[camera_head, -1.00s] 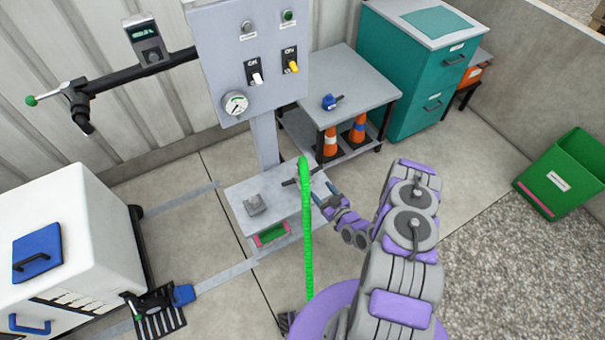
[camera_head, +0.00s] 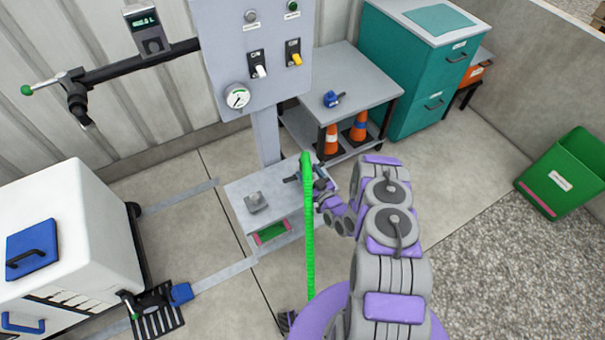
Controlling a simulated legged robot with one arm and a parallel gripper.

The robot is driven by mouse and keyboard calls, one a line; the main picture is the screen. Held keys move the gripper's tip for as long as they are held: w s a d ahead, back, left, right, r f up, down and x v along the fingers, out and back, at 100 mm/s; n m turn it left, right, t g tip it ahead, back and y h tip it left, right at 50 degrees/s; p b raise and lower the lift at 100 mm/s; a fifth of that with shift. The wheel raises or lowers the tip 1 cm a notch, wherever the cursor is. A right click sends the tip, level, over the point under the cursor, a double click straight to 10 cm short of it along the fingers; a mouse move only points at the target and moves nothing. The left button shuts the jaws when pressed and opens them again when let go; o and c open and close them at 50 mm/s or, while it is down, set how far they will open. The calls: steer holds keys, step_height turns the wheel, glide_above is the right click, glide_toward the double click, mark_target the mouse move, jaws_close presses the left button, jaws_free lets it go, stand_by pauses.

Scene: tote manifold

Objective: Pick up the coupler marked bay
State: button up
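A bright green hose (camera_head: 309,230) rises from the floor to the small grey stand (camera_head: 240,215) below the panel. A dark grey coupler-like piece (camera_head: 292,179) shows beside the hose's upper end, over the stand's right part. My gripper (camera_head: 316,181) is at the right of the hose top, close to that piece. The hose and my wrist partly cover the fingers, so I cannot tell whether they hold anything. A blue fitting (camera_head: 332,99) lies on the grey cart behind. No marking reading "bay" is legible.
A grey block holder (camera_head: 256,202) sits on the stand's left part. The control panel (camera_head: 255,60) with switches and a gauge stands behind. A white cabinet (camera_head: 75,235) is at left, a teal cabinet (camera_head: 410,80) at back right, a green bin (camera_head: 562,175) at far right.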

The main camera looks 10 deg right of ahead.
mark_target(307, 164)
steer(key=shift+w+d, duration=0.4)
steer(key=shift+w, duration=0.3)
steer(key=x, duration=0.1)
steer(key=b+x, duration=0.1)
steer(key=x, duration=0.1)
steer(key=b+x, duration=0.1)
steer(key=x, duration=0.1)
steer(key=shift+s+a+r, duration=0.15)
steer(key=shift+a+r, duration=0.15)
steer(key=shift+r, duration=0.05)
steer(key=shift+d, duration=0.3)
steer(key=shift+c, duration=0.6)
steer(key=shift+d, duration=0.15)
steer(key=c, duration=0.3)
steer(key=shift+a, duration=0.25)
steer(key=c, duration=0.6)
jaws_close()
steer(key=shift+d, duration=0.1)
